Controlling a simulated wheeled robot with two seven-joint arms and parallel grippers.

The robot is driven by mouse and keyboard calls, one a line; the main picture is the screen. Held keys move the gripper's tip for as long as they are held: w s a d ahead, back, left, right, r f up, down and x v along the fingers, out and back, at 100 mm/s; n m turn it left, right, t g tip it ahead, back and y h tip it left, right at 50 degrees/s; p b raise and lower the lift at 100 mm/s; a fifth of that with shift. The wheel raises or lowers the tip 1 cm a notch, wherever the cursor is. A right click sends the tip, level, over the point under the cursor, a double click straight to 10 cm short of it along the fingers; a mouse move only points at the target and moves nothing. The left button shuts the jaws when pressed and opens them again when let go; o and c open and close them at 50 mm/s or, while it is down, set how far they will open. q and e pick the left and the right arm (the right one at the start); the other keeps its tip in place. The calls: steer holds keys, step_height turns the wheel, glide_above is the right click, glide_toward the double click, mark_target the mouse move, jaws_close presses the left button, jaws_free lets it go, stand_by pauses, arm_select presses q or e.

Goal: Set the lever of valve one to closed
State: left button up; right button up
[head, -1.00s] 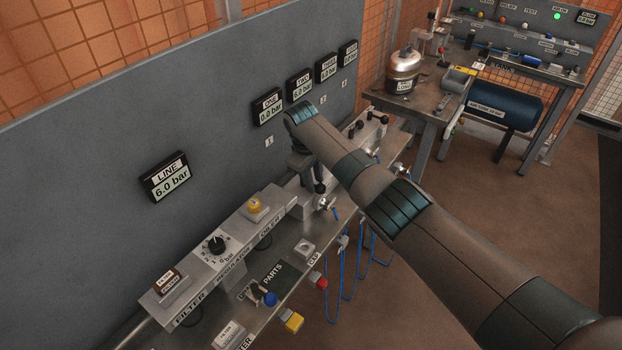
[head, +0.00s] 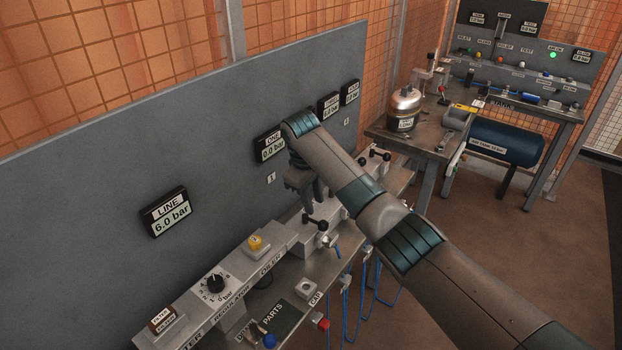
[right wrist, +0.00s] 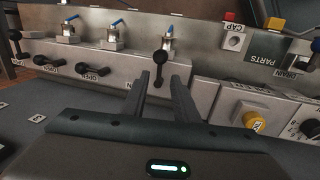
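The black lever of valve one (head: 316,222) sits on the grey valve block, just below my right gripper (head: 305,195) in the head view. In the right wrist view the lever (right wrist: 160,67) lies crosswise to the row, its ball end toward the pipe fittings. The neighbouring levers lie along the row. My right gripper (right wrist: 160,82) is open, with a finger to either side of the lever and a gap to each. Whether the fingertips reach down to the lever's height I cannot tell. Gauge ONE (head: 270,147) reads 0.0 bar. My left gripper is not in view.
Several other black levers, such as one (right wrist: 92,68), stand left along the block. The regulator knob (head: 215,283) and yellow button (head: 255,243) are nearby. The LINE gauge (head: 166,211) reads 6.0 bar. A second bench with a metal pot (head: 405,108) stands farther right.

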step_height(320, 180, up, 10)
steer(key=s, duration=0.1)
steer(key=shift+s+a+f+b, duration=0.25)
steer(key=shift+s+a+b, duration=0.1)
steer(key=shift+b, duration=0.1)
steer(key=shift+f, duration=0.1)
